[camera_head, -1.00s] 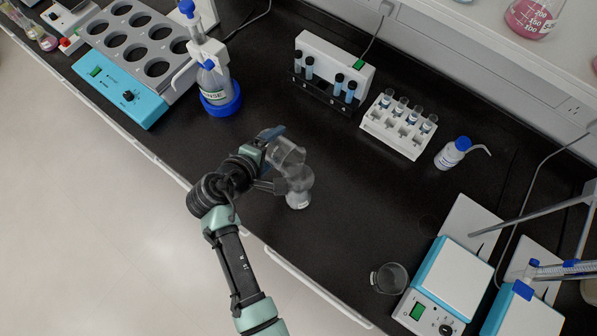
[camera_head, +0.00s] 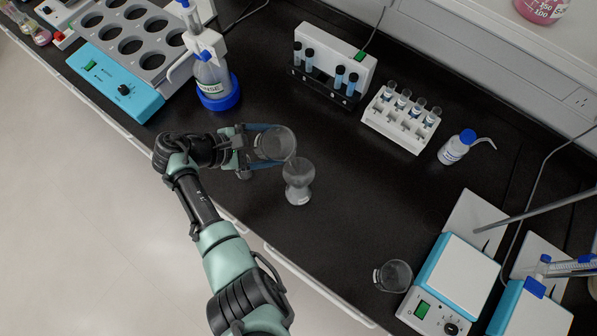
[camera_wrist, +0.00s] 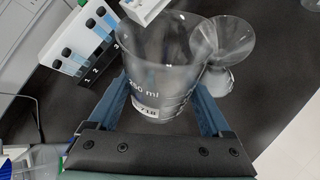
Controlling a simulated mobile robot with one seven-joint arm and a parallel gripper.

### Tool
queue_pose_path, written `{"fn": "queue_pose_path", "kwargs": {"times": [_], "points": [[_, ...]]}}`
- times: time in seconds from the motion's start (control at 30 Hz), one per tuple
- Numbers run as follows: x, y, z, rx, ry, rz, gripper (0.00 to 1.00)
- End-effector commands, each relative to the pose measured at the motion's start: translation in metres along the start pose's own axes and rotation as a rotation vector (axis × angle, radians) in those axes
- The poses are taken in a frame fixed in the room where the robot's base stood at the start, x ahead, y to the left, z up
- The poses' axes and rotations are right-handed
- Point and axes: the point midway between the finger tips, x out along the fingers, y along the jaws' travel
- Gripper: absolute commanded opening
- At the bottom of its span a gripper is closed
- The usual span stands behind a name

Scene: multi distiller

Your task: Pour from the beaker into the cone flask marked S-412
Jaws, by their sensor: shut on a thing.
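My gripper (camera_head: 264,143) is shut on a clear glass beaker (camera_head: 277,143). In the wrist view the beaker (camera_wrist: 160,62) sits between the two blue fingers, with "250 ml" and a small label, perhaps "718". In the head view it appears tilted right, its rim close to the flask's flared mouth. Whether they touch and how much the beaker holds I cannot tell. The clear flask (camera_head: 298,182), with wide mouth and narrow waist, stands upright on the black bench. It also shows in the wrist view (camera_wrist: 222,58), partly behind the beaker. Its label is unreadable.
Another clear glass vessel (camera_head: 393,276) stands beside the hotplate (camera_head: 452,282). Vial racks (camera_head: 402,117) and a wash bottle (camera_head: 457,147) stand at the back. Bench right of the flask is clear.

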Motion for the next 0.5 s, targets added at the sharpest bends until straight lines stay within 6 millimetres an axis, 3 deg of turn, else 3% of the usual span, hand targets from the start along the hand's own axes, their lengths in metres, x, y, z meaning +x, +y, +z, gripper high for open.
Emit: {"fn": "queue_pose_path", "kwargs": {"times": [0.5], "points": [[0.021, -0.009, -0.036, -0.136, -0.105, -0.055, 0.00]]}}
